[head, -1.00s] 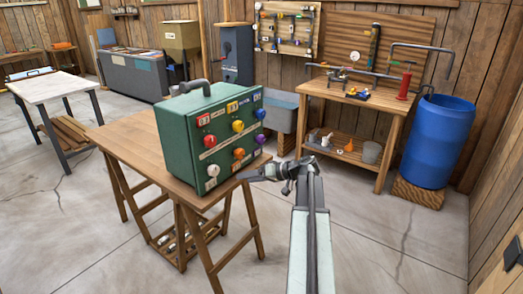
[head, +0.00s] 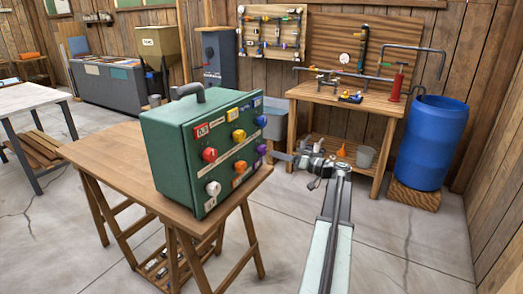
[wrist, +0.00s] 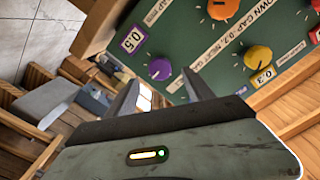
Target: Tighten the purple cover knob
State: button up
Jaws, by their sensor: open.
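The purple knob (head: 261,149) is at the lower right of the front panel of a green box (head: 165,150) standing on a wooden table. In the wrist view the purple knob (wrist: 160,69) shows between the fingertips, with a 0.5 label beside it. My gripper (head: 274,155) is open, its fingers pointing left toward the purple knob. In the wrist view my gripper (wrist: 161,74) has a finger on each side of the knob in the picture. I cannot tell whether the fingers touch it.
Other knobs on the panel are red (head: 209,155), yellow (head: 239,135), blue (head: 259,113), white (head: 213,188) and orange (head: 238,168). A workbench (head: 335,97) and a blue barrel (head: 430,140) stand behind at right. The floor right of the table is clear.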

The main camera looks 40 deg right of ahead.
aim_at(265, 151)
jog(key=x, duration=0.7)
jog(key=shift+w, duration=0.3)
grip_shut()
